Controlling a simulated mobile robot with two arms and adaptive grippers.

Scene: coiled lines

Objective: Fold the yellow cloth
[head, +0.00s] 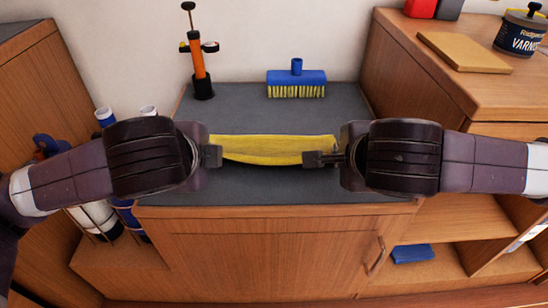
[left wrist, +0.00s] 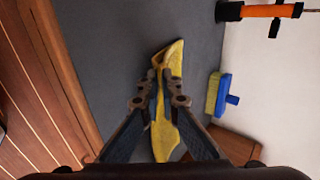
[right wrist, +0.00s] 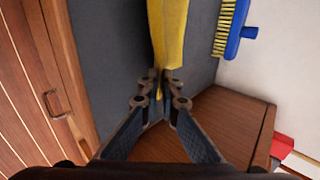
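The yellow cloth (head: 270,150) is stretched as a narrow band between my two grippers, over the grey top of the low cabinet. My left gripper (head: 215,156) is shut on its left end. In the left wrist view, the cloth (left wrist: 165,130) runs between and past the fingers (left wrist: 165,72). My right gripper (head: 318,159) is shut on its right end. In the right wrist view, the fingers (right wrist: 160,76) pinch the end of the cloth (right wrist: 168,35). The cloth's lower edge sags slightly; whether it touches the top is unclear.
A blue brush (head: 297,80) and an orange pump-like tool (head: 198,65) stand at the back of the grey top (head: 240,100). A higher wooden counter at right holds a board (head: 465,52) and a varnish can (head: 520,33). Grey surface in front of the cloth is clear.

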